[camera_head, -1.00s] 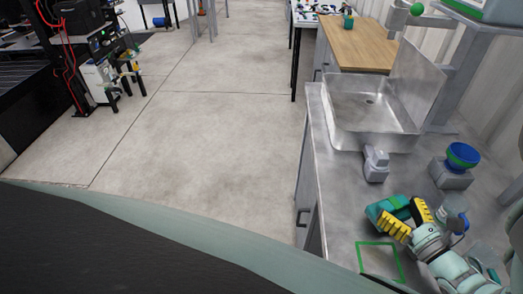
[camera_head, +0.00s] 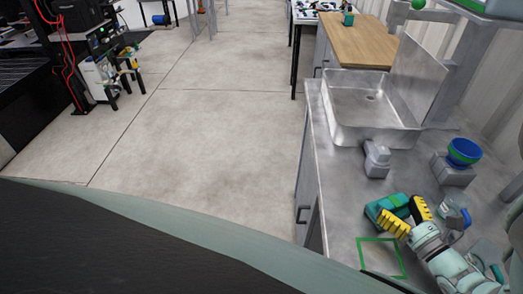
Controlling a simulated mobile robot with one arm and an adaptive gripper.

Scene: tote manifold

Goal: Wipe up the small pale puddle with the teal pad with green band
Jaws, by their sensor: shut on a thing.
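The teal pad with a green band (camera_head: 388,210) is at the lower right, over the metal counter. My gripper (camera_head: 407,217), with yellow fingers, is shut on it. The pad is low over the counter; I cannot tell whether it touches. I cannot make out the small pale puddle for certain; my arm and gripper hide part of the counter.
A green square outline (camera_head: 381,240) is marked on the counter (camera_head: 342,205), just below the pad. A grey fixture (camera_head: 377,158), a sink (camera_head: 340,125) and a blue bowl with a green band (camera_head: 463,153) stand beyond. A clear container (camera_head: 452,214) stands close right of my gripper.

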